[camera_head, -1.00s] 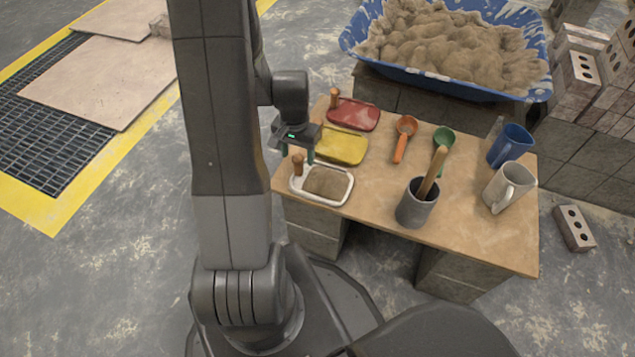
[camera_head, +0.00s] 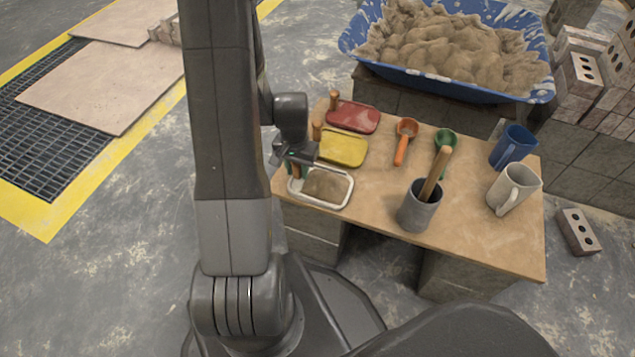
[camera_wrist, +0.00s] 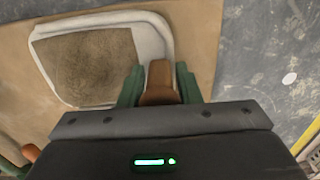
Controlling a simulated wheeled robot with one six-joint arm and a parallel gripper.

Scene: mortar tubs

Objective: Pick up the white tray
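The white tray (camera_head: 345,198) lies flat at the left front corner of the table, with a patch of brown mortar in it and an upright brown handle at its left end. It also shows in the wrist view (camera_wrist: 165,35). My gripper (camera_head: 293,165) is low over that end. The tray appears to rest on the table.
A yellow tray (camera_head: 345,148) and a red tray (camera_head: 355,116) lie behind. An orange scoop (camera_head: 402,145), green scoop (camera_head: 446,137), grey cup (camera_head: 420,212) with a wooden handle, blue mug (camera_head: 510,145) and white mug (camera_head: 512,190) stand right. A blue mortar tub (camera_head: 450,80) is at the back.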

